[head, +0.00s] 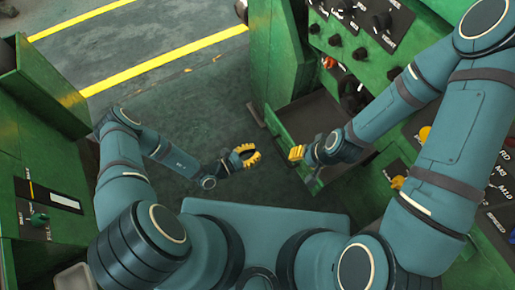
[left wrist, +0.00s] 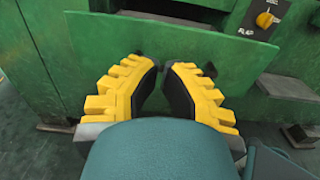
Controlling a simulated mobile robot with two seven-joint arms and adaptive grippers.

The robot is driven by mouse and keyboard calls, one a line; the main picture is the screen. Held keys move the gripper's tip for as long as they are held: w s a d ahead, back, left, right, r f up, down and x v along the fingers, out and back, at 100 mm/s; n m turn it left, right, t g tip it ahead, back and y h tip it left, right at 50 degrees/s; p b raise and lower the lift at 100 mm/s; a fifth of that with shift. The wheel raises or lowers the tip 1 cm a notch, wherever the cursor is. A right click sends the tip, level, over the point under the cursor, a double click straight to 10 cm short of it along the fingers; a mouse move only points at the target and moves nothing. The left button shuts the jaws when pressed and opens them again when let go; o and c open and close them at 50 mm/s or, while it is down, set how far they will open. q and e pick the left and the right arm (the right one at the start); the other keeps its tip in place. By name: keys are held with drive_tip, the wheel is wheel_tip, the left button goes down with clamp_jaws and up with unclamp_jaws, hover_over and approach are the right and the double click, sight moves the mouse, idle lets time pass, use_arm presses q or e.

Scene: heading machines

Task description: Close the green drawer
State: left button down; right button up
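The green drawer (head: 280,131) is pulled out from the green machine at the right in the head view, its dark inside showing. Its flat green front (left wrist: 110,45) fills the middle of the left wrist view. My left gripper (head: 256,154) has yellow fingers pointing at this front, with a gap to it in the head view. In the left wrist view its fingertips (left wrist: 166,66) are close together with nothing held. My right gripper (head: 296,153) is by the drawer's front edge in the head view; I cannot tell whether it touches or how its fingers stand.
The green machine's control panel (head: 365,50) with black knobs rises behind the drawer. A yellow knob (left wrist: 266,19) is above right of the drawer front. Another green machine (head: 35,110) stands at left. Grey floor (head: 170,110) between them is clear.

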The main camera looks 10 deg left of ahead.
sight(286, 136)
use_arm(q)
drive_tip(key=x, duration=1.1)
drive_tip(key=shift+w+d+b, duration=0.1)
drive_tip(key=shift+d+b, duration=0.2)
drive_tip(key=shift+b, duration=0.05)
use_arm(e)
drive_tip(key=shift+s+f, duration=0.1)
drive_tip(key=shift+f, duration=0.25)
use_arm(q)
drive_tip(key=shift+w, duration=0.1)
use_arm(e)
drive_tip(key=shift+d, duration=0.1)
